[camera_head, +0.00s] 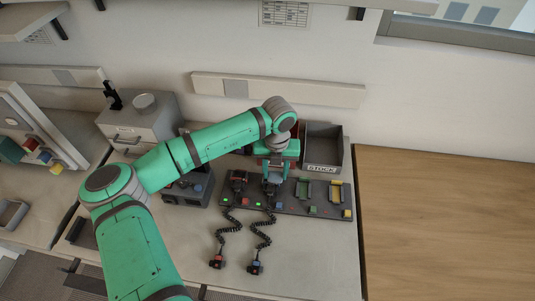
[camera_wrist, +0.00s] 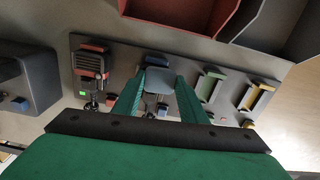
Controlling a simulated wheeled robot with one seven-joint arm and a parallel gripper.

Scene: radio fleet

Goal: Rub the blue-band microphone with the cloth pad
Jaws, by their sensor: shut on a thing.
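The blue-band microphone (camera_head: 255,267) lies on the bench in the head view, at the front end of a coiled cord from the dark rack. My gripper (camera_head: 273,178) is well behind it, over the rack's blue place. In the wrist view my gripper (camera_wrist: 158,88) is shut on a flat blue-grey piece, which looks like the cloth pad (camera_wrist: 159,80). The pad is in front of the blue holder (camera_wrist: 157,59) and partly hides it. I cannot tell whether they touch.
A red-marked microphone (camera_head: 217,262) lies left of the blue-band one. The rack (camera_head: 325,211) also has red (camera_wrist: 92,48), green (camera_wrist: 212,72) and yellow (camera_wrist: 266,83) holders. A grey bin marked STOCK (camera_head: 322,168) stands behind. The bench front right is clear.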

